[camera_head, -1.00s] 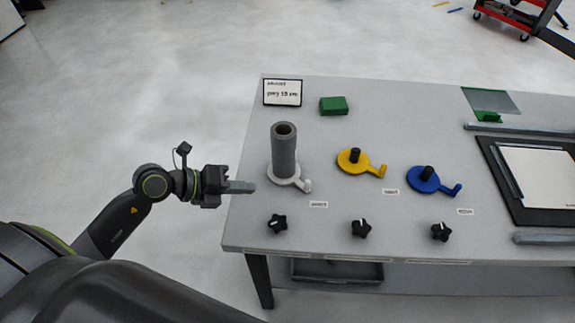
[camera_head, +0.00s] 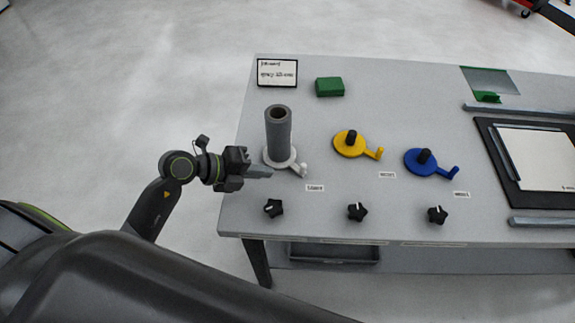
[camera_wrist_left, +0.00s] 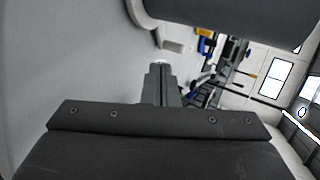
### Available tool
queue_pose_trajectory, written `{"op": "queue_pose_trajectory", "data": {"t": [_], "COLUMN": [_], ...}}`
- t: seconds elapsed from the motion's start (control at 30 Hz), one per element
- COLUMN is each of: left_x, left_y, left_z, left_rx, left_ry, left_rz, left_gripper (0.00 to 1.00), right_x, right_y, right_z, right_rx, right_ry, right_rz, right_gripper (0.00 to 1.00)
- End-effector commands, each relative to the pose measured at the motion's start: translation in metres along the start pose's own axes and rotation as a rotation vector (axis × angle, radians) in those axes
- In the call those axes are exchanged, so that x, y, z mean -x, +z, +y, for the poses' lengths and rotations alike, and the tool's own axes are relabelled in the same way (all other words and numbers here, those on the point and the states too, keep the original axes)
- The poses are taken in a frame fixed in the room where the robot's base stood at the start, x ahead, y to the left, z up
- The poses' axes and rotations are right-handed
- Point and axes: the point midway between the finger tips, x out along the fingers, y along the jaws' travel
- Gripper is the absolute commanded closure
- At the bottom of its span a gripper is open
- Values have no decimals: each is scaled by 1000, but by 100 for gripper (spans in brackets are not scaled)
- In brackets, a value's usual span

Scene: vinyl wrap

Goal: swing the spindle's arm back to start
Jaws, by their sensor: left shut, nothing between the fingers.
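Three spindles with small side arms stand on the grey table. The white spindle (camera_head: 283,164) carries a tall grey roll (camera_head: 278,132), and its white arm (camera_head: 302,171) points to the lower right. The yellow spindle (camera_head: 348,145) and the blue spindle (camera_head: 428,167) have bare black posts, their arms also at the right. My left gripper (camera_head: 258,171) is shut and empty, at the front left of the white spindle; I cannot tell if it touches it. In the left wrist view its fingers (camera_wrist_left: 160,85) point toward the white arm (camera_wrist_left: 172,45), below the dark roll (camera_wrist_left: 225,18). My right gripper is out of view.
Several black knobs (camera_head: 357,212) line the table's front. A green block (camera_head: 329,87) and a framed sign (camera_head: 277,73) stand at the back left. A black-framed board with a white sheet (camera_head: 540,158) lies at the right. Small labels lie by the spindles.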

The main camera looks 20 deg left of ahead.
Motion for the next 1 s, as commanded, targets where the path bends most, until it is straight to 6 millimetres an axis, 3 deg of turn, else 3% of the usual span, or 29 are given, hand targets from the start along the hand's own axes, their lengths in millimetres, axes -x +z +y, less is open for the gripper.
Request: {"op": "queue_pose_trajectory", "data": {"t": [0.2,0.43,1.0], "left_x": [-33,-55,-63], "left_y": [-1,0,0], "left_z": [-5,-17,-21], "left_rx": [3,1,1], "left_ry": [-4,-2,0], "left_rz": [2,1,0], "left_gripper": [100,100,100], "right_x": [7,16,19], "right_y": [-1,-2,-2], "right_z": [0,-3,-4], "right_rx": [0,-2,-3], "right_ry": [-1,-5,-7], "right_rz": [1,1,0], "right_gripper": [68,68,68]}}
